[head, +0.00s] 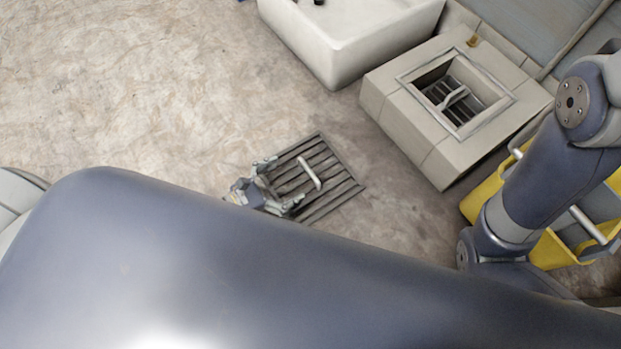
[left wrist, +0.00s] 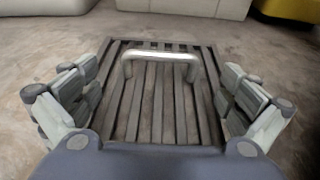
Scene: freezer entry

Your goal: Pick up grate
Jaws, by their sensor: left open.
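A dark slatted grate (head: 336,178) with a pale bar handle (head: 310,173) lies flat on the floor in the middle of the head view. It also shows in the left wrist view (left wrist: 150,110), with its raised handle (left wrist: 161,56) across the far part. My left gripper (head: 281,178) is at the grate's left side in the head view. Its fingers (left wrist: 160,95) are spread wide to either side of the grate in the left wrist view, with nothing between them in a grip. The handle lies beyond the fingertips. My right gripper is not visible.
A pale block (head: 402,128) with a square recess and slats inside stands to the upper right. A white basin (head: 345,45) stands behind the grate. A yellow container (head: 548,250) is at the right, partly behind my right arm. The floor to the left is clear.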

